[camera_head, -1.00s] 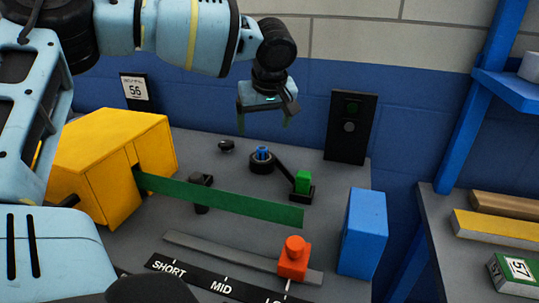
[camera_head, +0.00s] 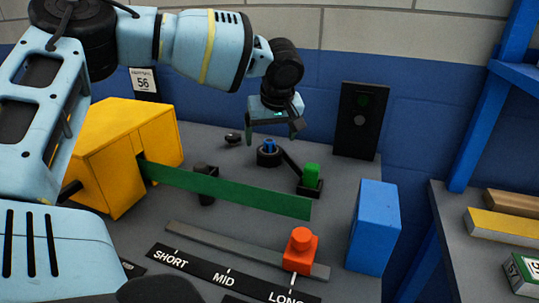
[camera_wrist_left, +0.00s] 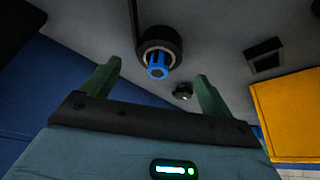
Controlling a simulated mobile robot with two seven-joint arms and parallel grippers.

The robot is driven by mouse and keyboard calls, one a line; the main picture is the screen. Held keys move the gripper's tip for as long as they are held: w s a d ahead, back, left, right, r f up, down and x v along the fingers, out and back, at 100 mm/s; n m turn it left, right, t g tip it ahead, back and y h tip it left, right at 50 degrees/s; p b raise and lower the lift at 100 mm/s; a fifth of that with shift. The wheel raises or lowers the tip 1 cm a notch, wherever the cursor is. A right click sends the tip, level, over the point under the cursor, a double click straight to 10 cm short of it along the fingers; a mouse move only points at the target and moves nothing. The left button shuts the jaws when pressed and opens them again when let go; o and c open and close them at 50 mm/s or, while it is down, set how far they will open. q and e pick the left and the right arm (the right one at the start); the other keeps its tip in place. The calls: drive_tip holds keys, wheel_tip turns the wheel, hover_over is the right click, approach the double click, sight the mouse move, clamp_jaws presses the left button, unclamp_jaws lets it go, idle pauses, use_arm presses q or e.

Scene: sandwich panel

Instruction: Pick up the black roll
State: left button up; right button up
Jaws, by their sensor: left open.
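The black roll (camera_head: 268,159) is a short dark ring around a blue core, standing on the grey bench behind the green strip. In the left wrist view the black roll (camera_wrist_left: 170,37) is at top centre, with its blue core towards the camera. My left gripper (camera_head: 272,135) is open and empty, just above and behind the roll in the head view. In the left wrist view its two green fingers (camera_wrist_left: 158,72) are spread, with the roll beyond the gap between the tips. It appears apart from the roll. My right gripper is not in view.
A black arm links the roll to a green block (camera_head: 311,175). A yellow housing (camera_head: 125,150) feeds a green strip (camera_head: 235,192) across the bench. An orange slider (camera_head: 300,250), a blue box (camera_head: 373,228) and a black switch panel (camera_head: 357,120) stand around. A small dark knob (camera_head: 232,138) is nearby.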

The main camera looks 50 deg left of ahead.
sight(270, 142)
use_arm(q)
drive_tip(key=x, duration=0.5)
drive_tip(key=shift+w+f+b, duration=0.1)
drive_tip(key=shift+b, duration=0.2)
drive_tip(key=shift+c, duration=0.4)
drive_tip(key=c, duration=1)
wheel_tip(270, 142, up, 10)
drive_tip(key=shift+r+p, duration=0.15)
drive_tip(key=shift+p, duration=0.45)
